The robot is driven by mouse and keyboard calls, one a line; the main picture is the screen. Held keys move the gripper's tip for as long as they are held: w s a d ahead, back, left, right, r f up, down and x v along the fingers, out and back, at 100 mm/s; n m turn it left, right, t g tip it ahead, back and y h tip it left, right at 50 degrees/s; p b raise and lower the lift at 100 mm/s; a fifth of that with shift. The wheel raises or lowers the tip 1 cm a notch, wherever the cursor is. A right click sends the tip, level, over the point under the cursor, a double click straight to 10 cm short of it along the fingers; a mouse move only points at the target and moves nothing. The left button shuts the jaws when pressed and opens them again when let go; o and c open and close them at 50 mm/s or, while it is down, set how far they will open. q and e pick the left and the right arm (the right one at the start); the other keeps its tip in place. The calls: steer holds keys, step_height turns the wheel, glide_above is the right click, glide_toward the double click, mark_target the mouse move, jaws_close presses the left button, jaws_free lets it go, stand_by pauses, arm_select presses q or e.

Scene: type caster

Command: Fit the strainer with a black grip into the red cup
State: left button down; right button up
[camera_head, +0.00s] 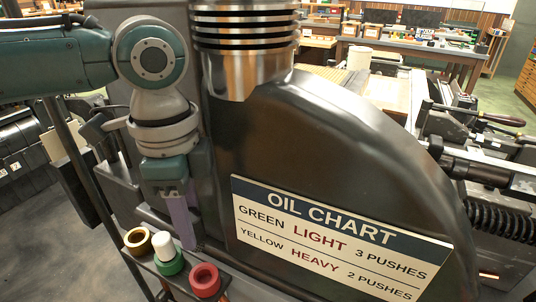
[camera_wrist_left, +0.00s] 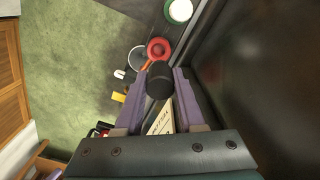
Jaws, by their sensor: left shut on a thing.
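The red cup (camera_head: 205,289) stands at the near right end of a small ledge in the head view. It also shows near the top of the left wrist view (camera_wrist_left: 166,46). My left gripper (camera_head: 186,240), with purple fingers, points down behind the cups. In the left wrist view my left gripper (camera_wrist_left: 166,76) is shut on the black grip (camera_wrist_left: 160,84) of the strainer. A thin pale ring (camera_wrist_left: 130,55) shows beside the red cup; I cannot tell whether it belongs to this strainer. The strainer's head is not clear in the head view. My right gripper is not in view.
A green cup (camera_head: 168,267) with a white top and a yellow-brown cup (camera_head: 137,247) stand beside the red cup. The large dark machine body (camera_head: 300,130) with an oil chart (camera_head: 340,235) rises close to my gripper.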

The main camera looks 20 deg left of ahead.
arm_select(q)
steer(key=shift+s, duration=0.15)
steer(key=shift+r+p, duration=0.1)
steer(key=shift+p, duration=0.2)
steer(key=shift+f+b, duration=1.7)
steer(key=shift+f, duration=1.3)
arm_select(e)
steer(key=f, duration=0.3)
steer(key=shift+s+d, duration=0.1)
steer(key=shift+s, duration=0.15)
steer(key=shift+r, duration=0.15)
arm_select(q)
steer(key=shift+p, duration=0.35)
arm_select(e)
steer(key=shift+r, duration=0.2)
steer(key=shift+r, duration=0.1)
arm_select(q)
steer(key=shift+p, duration=0.3)
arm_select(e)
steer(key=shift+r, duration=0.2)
